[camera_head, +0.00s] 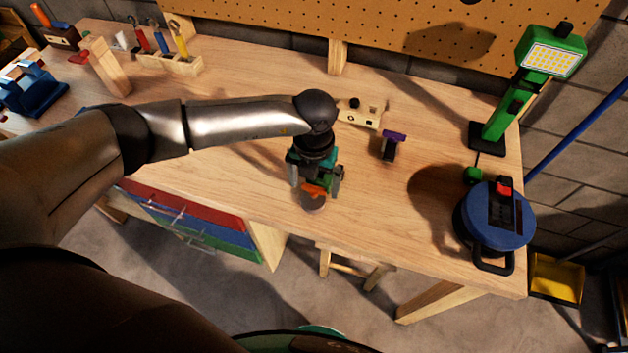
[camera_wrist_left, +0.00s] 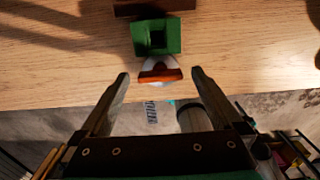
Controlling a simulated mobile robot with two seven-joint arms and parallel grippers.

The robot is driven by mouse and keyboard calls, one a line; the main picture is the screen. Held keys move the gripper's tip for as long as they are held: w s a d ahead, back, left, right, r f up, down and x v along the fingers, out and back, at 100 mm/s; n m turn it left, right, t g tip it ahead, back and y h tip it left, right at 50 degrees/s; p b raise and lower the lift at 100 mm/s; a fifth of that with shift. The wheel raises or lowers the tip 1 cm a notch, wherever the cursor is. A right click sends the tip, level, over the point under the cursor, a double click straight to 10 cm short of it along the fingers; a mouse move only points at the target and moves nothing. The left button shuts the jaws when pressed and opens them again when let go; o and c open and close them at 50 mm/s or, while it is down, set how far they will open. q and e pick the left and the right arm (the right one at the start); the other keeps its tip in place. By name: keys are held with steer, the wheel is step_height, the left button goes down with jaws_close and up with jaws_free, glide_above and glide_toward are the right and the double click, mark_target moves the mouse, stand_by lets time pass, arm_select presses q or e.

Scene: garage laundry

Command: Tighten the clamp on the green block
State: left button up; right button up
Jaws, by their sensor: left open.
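The green block (camera_wrist_left: 144,38) lies on the workbench top in the left wrist view, a dark opening in its face. The clamp's orange-red handle (camera_wrist_left: 160,75), with a pale round part behind it, sits at the block's near side by the bench's front edge. The handle also shows in the head view (camera_head: 314,189), where my gripper largely hides the block. My left gripper (camera_head: 315,185) points down over the clamp. Its open fingers show in the left wrist view (camera_wrist_left: 160,74), one on each side of the handle with a gap to it. My right gripper is not in view.
A purple-topped tool (camera_head: 392,138) and a beige box (camera_head: 360,112) stand behind my gripper. A tool rack (camera_head: 175,64) is at the back left. The bench's front edge is close.

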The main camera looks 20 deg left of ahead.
arm_select(q)
steer(key=c, duration=1.4)
